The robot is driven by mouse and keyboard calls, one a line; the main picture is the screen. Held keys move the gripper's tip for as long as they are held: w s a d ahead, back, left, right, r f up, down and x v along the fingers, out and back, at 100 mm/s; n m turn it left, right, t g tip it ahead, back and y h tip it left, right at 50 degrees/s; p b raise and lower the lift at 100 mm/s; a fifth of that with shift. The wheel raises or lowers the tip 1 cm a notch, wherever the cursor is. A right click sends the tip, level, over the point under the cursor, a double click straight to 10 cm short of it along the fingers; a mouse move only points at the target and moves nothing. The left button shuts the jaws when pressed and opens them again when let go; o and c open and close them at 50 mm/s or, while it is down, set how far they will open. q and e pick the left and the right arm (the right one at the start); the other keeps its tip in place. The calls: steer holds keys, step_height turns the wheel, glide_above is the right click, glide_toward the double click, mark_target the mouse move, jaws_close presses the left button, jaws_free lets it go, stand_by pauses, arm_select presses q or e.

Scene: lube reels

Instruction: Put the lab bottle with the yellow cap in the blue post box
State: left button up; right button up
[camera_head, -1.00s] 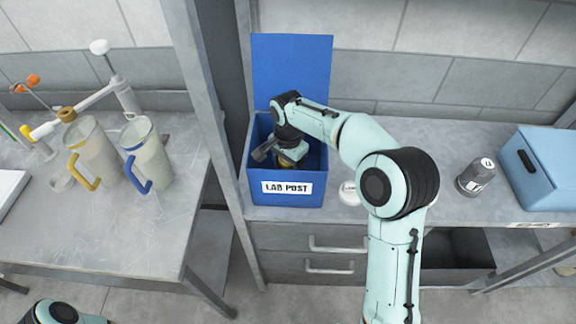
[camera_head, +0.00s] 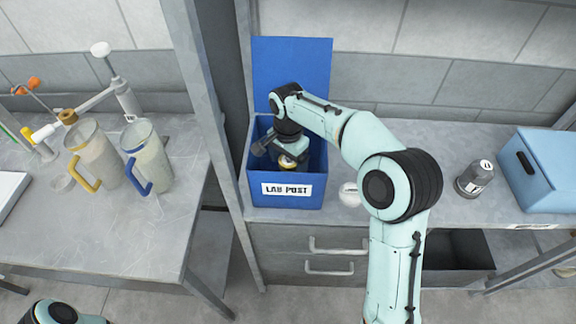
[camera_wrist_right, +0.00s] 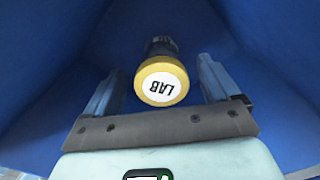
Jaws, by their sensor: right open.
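The lab bottle with the yellow cap (camera_head: 288,162) is inside the open blue post box (camera_head: 285,201), marked "LAB POST". In the right wrist view its yellow cap (camera_wrist_right: 161,82) with a white "LAB" disc faces the camera, and its dark body runs away behind it. My right gripper (camera_head: 284,155) is inside the box opening. In the wrist view its two fingers are spread on either side of the cap, with a gap on each side. Most of the bottle body and the box floor are hidden. My left gripper is out of view.
The box lid stands open at the back. A white-capped item (camera_head: 349,194) is just right of the box. A grey bottle (camera_head: 474,177) and a light blue case (camera_head: 545,170) are farther right. Two jugs (camera_head: 146,155) stand on the left table.

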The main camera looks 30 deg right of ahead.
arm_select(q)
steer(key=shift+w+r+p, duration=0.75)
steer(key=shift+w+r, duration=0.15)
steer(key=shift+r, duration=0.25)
arm_select(e)
step_height(320, 180, up, 9)
steer(key=shift+r, duration=0.2)
